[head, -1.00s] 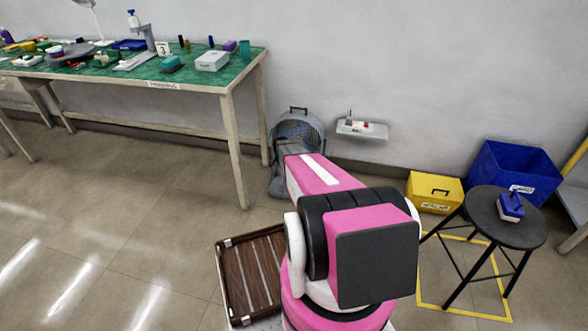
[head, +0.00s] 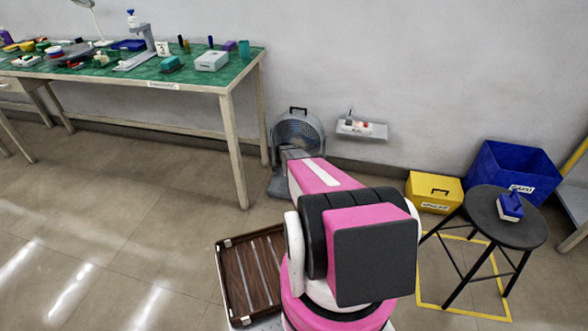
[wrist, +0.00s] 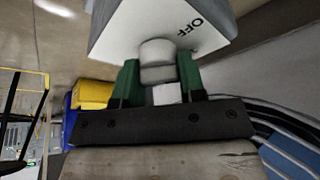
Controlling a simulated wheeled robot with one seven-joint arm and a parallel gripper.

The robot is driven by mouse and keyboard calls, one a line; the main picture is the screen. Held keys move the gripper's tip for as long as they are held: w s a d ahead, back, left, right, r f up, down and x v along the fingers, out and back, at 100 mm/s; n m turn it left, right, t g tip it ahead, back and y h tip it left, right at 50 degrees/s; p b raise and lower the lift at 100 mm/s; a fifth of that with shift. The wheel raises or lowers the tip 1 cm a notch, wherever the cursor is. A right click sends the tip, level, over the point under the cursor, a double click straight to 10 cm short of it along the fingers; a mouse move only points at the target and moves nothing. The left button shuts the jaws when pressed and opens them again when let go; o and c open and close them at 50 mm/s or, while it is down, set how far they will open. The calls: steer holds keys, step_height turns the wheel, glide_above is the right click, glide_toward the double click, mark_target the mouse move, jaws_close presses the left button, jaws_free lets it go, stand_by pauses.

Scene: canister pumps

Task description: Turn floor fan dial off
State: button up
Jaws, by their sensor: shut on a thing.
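The grey floor fan (head: 297,128) stands on the floor against the wall in the head view, with its round grille facing the room. My arm reaches to its lower front and hides part of its base. In the wrist view, a pale control box (wrist: 125,28) bears the word OFF beside a round light-grey dial (wrist: 157,50). My gripper (wrist: 159,70) has its two green fingers on either side of the dial, shut on it. The dial's pointer mark cannot be made out. The fingers are hidden in the head view.
A green-topped workbench (head: 240,72) stands left of the fan, its leg close by. A small wall shelf (head: 362,130) is at the fan's right. A yellow box (head: 433,203), a blue bin (head: 500,165) and a black stool (head: 487,228) stand further right. A brown crate (head: 222,275) is near my base.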

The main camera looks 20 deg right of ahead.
steer(key=shift+n, duration=0.3)
steer(key=n+t, duration=0.1)
steer(key=n, duration=0.2)
steer(key=shift+t+y, duration=0.3)
steer(key=shift+n+t+y, duration=0.4)
steer(key=shift+n+y, duration=0.1)
steer(key=shift+n, duration=1.5)
steer(key=o, duration=0.9)
steer(key=shift+o, duration=0.2)
steer(key=shift+r, duration=0.1)
steer(key=v, duration=1)
steer(key=shift+s+r, duration=0.2)
steer(key=shift+r, duration=0.05)
